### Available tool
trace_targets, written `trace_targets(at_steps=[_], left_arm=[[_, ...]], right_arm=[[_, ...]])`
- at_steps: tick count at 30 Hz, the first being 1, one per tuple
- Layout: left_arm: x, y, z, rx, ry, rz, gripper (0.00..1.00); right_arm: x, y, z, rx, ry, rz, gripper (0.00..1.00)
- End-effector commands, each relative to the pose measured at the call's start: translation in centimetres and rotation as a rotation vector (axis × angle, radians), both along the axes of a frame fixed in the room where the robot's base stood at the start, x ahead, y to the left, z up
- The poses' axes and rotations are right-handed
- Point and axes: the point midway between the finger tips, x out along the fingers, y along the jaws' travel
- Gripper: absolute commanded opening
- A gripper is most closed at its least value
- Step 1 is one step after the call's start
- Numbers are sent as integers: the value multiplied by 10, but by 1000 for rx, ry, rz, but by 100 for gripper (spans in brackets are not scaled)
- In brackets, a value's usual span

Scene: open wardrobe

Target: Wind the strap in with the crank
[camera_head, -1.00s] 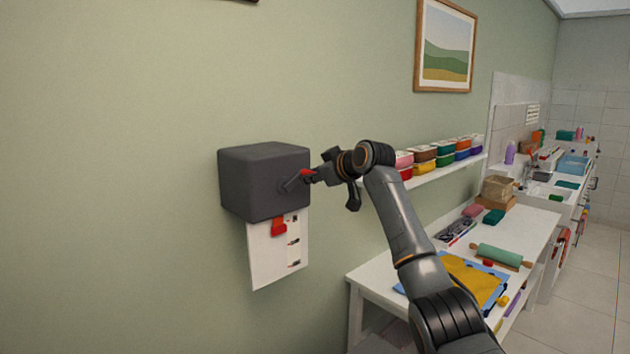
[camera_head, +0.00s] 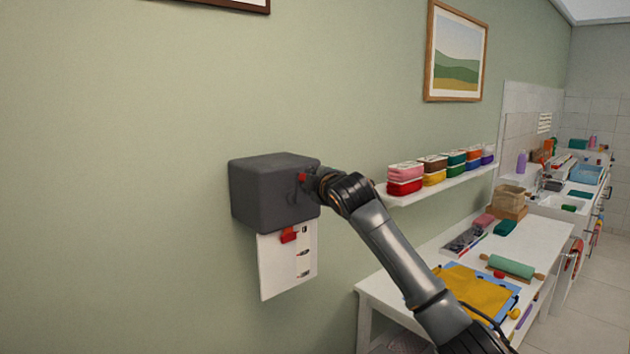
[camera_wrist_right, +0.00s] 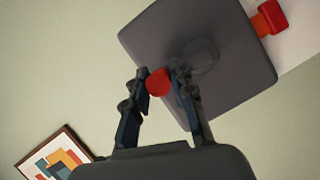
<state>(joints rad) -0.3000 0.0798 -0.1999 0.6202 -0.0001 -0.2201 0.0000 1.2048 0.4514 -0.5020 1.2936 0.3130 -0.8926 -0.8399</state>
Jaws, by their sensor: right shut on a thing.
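A dark grey box (camera_head: 272,195) is mounted on the green wall. On its right side is the crank, whose red knob (camera_head: 302,178) shows just in front of my right gripper (camera_head: 314,181). In the right wrist view the red knob (camera_wrist_right: 158,82) sits between the two fingers of my right gripper (camera_wrist_right: 160,85), which is shut on it. A red strap end (camera_head: 289,235) hangs below the box in front of a white card with dark marks (camera_head: 290,268). The red end also shows in the wrist view (camera_wrist_right: 270,17). My left gripper is not in view.
A wall shelf (camera_head: 440,188) with several coloured tubs is right of the box. Below it a white table (camera_head: 400,262) holds a rolling pin (camera_head: 512,266) and a yellow cloth (camera_head: 470,290). The wall left of the box is bare.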

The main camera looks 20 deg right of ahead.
Motion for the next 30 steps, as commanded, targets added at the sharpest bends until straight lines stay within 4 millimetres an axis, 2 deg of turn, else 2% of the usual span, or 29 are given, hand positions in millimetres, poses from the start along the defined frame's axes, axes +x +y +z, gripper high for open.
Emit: trace_targets(at_steps=[10,26,27,30], left_arm=[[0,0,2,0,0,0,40],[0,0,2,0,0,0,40],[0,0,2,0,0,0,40],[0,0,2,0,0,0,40]], right_arm=[[-3,7,1,-129,-49,0,0],[-3,9,1,-150,-56,1,0],[-3,9,1,-150,-56,1,28],[-3,9,0,-150,-55,1,47]])
